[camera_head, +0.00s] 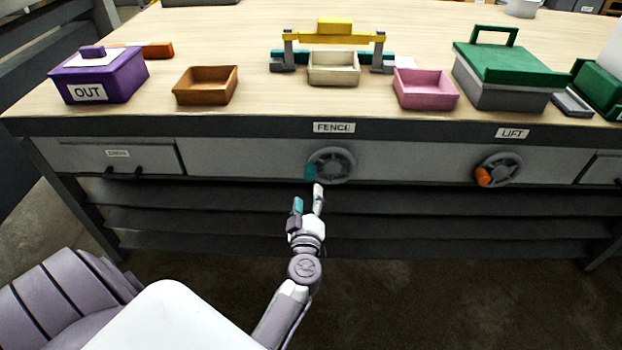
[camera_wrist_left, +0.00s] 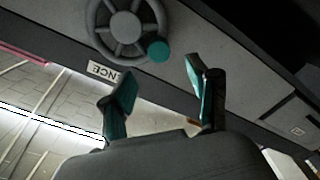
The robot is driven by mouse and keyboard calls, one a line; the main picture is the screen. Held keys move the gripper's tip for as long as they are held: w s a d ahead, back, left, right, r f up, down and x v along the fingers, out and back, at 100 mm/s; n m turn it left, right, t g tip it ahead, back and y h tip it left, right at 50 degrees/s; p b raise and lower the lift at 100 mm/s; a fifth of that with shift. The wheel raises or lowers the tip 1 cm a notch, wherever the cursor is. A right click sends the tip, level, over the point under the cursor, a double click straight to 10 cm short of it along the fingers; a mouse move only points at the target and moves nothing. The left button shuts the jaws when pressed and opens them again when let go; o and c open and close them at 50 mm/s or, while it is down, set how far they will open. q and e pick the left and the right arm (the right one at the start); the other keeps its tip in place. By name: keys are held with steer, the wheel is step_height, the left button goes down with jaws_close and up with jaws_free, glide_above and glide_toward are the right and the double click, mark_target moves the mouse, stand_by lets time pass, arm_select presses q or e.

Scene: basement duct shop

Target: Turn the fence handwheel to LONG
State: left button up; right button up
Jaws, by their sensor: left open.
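The fence handwheel (camera_head: 332,165) is a grey spoked wheel on the bench's front panel, under a white FENCE label (camera_head: 334,128). Its teal knob (camera_head: 310,172) sits at the wheel's left side in the head view. The wheel (camera_wrist_left: 127,27) and teal knob (camera_wrist_left: 158,50) also show in the left wrist view, with the label (camera_wrist_left: 104,72) partly hidden by a finger. My left gripper (camera_head: 308,195) is open and empty, just below the knob in the head view and apart from it. No LONG mark is legible. My right gripper is not in view.
A second wheel with an orange knob (camera_head: 483,176) sits right under a LIFT label (camera_head: 512,133). A drawer (camera_head: 120,157) is at left. On the bench stand a purple OUT box (camera_head: 100,77), brown tray (camera_head: 205,86), cream tray (camera_head: 333,69), pink tray (camera_head: 425,90) and green-lidded box (camera_head: 505,75).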

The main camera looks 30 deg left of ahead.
mark_target(309, 176)
arm_select(q)
steer(key=b+x, duration=0.1)
steer(key=x, duration=0.7)
steer(key=shift+d, duration=0.1)
steer(key=shift+w+a, duration=0.25)
steer(key=shift+w, duration=0.15)
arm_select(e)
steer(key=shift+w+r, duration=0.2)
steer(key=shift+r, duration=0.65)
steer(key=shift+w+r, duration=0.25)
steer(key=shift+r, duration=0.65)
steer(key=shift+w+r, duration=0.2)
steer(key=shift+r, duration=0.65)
arm_select(q)
jaws_close()
